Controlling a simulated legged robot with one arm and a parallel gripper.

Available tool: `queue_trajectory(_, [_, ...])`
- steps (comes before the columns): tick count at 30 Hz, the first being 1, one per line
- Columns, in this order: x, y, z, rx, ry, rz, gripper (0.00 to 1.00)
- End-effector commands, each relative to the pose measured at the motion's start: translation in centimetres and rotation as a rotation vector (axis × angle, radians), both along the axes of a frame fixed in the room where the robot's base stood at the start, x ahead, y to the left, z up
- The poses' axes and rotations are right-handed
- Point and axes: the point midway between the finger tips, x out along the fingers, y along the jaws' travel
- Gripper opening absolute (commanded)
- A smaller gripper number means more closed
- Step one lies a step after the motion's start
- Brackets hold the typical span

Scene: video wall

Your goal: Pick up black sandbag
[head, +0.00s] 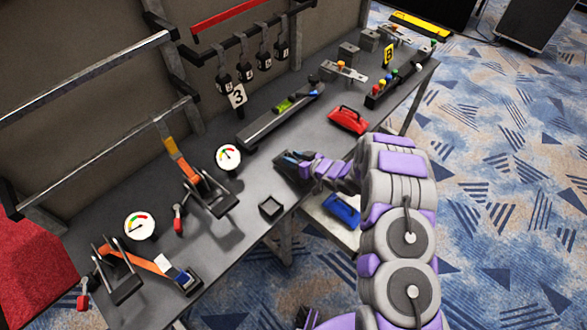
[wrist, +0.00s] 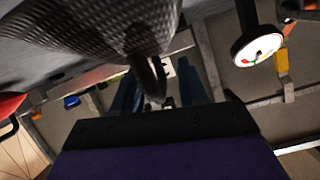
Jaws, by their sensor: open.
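The black sandbag (head: 290,174) lies on the dark table near its front edge, partly hidden by my gripper in the head view. In the wrist view, the sandbag (wrist: 95,28) is a large black textured shape at the upper left with a loop handle (wrist: 157,78). My gripper (head: 293,157) is at the sandbag's top. In the wrist view, my gripper's (wrist: 158,90) blue-grey fingers stand apart, one on each side of the handle. Whether they touch it I cannot tell.
A red sandbag (head: 348,120) lies further right on the table (head: 240,190). A blue sandbag (head: 342,208) is on a lower light surface. A small black square tray (head: 271,207), dial gauges (head: 228,157) and a long black rail (head: 280,116) are nearby.

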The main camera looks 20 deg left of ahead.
Motion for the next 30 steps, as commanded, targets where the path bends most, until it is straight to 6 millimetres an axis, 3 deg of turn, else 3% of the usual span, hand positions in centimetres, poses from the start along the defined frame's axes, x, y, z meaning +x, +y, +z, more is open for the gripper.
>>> queue_trajectory(3, [0.03,-0.11,0.10,0.002,-0.001,0.000,0.41])
queue_trajectory(16, [0.07,-0.09,0.10,0.001,-0.002,0.000,0.00])
queue_trajectory(30, [0.14,-0.04,0.05,0.000,-0.002,-0.001,0.00])
